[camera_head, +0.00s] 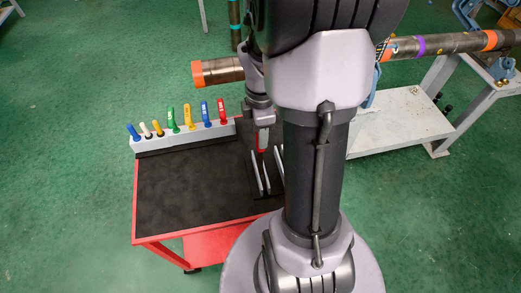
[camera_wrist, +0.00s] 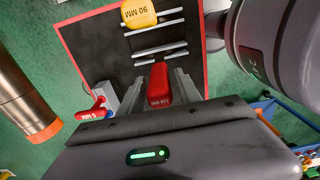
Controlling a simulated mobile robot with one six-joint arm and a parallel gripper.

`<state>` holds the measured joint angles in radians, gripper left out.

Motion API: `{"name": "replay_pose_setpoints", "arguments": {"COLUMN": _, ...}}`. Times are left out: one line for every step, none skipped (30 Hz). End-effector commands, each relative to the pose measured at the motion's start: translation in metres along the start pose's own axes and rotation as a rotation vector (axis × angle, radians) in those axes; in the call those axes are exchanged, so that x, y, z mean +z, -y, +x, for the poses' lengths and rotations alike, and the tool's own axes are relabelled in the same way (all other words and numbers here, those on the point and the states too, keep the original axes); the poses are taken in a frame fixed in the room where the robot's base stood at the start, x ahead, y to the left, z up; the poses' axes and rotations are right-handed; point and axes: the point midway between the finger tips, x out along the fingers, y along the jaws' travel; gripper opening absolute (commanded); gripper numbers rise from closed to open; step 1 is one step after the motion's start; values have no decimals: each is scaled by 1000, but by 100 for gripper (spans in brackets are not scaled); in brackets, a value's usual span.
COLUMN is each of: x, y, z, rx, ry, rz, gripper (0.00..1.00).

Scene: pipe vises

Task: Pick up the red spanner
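The red spanner (camera_wrist: 159,86) shows in the wrist view with its red, lettered handle between the two grey fingers of my gripper (camera_wrist: 161,80). In the head view its red handle (camera_head: 262,141) is directly below my gripper (camera_head: 262,123), over the dark tabletop by the pale bars. The fingers lie along both sides of the handle. I cannot tell whether they press on it or leave a small gap. The lower end of the spanner is hidden.
A red-edged cart (camera_head: 180,195) with a dark top carries a pale rack (camera_head: 187,138) of several coloured-handled tools, one of them red (camera_head: 222,112). Pale bars (camera_head: 258,175) stand beside my gripper. A yellow handle (camera_wrist: 138,14) and an orange-ended pipe (camera_head: 216,71) are nearby.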

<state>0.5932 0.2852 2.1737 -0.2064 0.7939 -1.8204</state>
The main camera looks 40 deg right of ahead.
Motion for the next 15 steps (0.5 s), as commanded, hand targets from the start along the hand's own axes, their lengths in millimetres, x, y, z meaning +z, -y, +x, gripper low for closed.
{"name": "replay_pose_setpoints", "arguments": {"x": 0, "y": 0, "z": 0, "rx": 0, "ry": 0, "rz": 0, "gripper": 28}}
{"name": "replay_pose_setpoints", "arguments": {"x": 0, "y": 0, "z": 0, "rx": 0, "ry": 0, "rz": 0, "gripper": 22}}
{"name": "replay_pose_setpoints", "arguments": {"x": 0, "y": 0, "z": 0, "rx": 0, "ry": 0, "rz": 0, "gripper": 14}}
{"name": "replay_pose_setpoints", "arguments": {"x": 0, "y": 0, "z": 0, "rx": 0, "ry": 0, "rz": 0, "gripper": 9}}
{"name": "replay_pose_setpoints", "arguments": {"x": 0, "y": 0, "z": 0, "rx": 0, "ry": 0, "rz": 0, "gripper": 3}}
{"name": "replay_pose_setpoints", "arguments": {"x": 0, "y": 0, "z": 0, "rx": 0, "ry": 0, "rz": 0, "gripper": 0}}
{"name": "replay_pose_setpoints", "arguments": {"x": 0, "y": 0, "z": 0, "rx": 0, "ry": 0, "rz": 0, "gripper": 0}}
{"name": "replay_pose_setpoints", "arguments": {"x": 0, "y": 0, "z": 0, "rx": 0, "ry": 0, "rz": 0, "gripper": 0}}
{"name": "replay_pose_setpoints", "arguments": {"x": 0, "y": 0, "z": 0, "rx": 0, "ry": 0, "rz": 0, "gripper": 0}}
{"name": "replay_pose_setpoints", "arguments": {"x": 0, "y": 0, "z": 0, "rx": 0, "ry": 0, "rz": 0, "gripper": 0}}
{"name": "replay_pose_setpoints", "arguments": {"x": 0, "y": 0, "z": 0, "rx": 0, "ry": 0, "rz": 0, "gripper": 0}}
{"name": "replay_pose_setpoints", "arguments": {"x": 0, "y": 0, "z": 0, "rx": 0, "ry": 0, "rz": 0, "gripper": 0}}
{"name": "replay_pose_setpoints", "arguments": {"x": 0, "y": 0, "z": 0, "rx": 0, "ry": 0, "rz": 0, "gripper": 0}}
{"name": "replay_pose_setpoints", "arguments": {"x": 0, "y": 0, "z": 0, "rx": 0, "ry": 0, "rz": 0, "gripper": 0}}
{"name": "replay_pose_setpoints", "arguments": {"x": 0, "y": 0, "z": 0, "rx": 0, "ry": 0, "rz": 0, "gripper": 0}}
